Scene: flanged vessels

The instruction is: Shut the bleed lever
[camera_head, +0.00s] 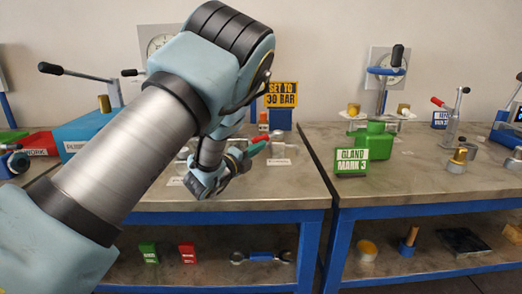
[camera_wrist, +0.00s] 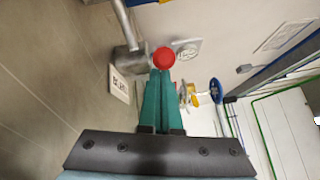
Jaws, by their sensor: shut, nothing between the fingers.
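The red knob (camera_wrist: 164,58), which looks like the end of the bleed lever, is just beyond my fingertips in the wrist view. It also shows as a small red spot in the head view (camera_head: 260,138). A grey metal fitting (camera_wrist: 128,60) with a round pipe stands beside the knob to its left. My gripper (camera_wrist: 160,76) has teal fingers pressed together with nothing between them. In the head view my gripper (camera_head: 254,150) is low over the left bench. I cannot tell whether the fingertips touch the knob. The lever's shaft is mostly hidden.
A yellow "SET TO 30 BAR" sign (camera_head: 281,94) stands behind my gripper. A white label (camera_wrist: 119,85) lies by the fitting. A green "GLAND MARK 3" block (camera_head: 352,161) is on the right bench (camera_head: 440,180). The left bench's front (camera_head: 270,192) is bare.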

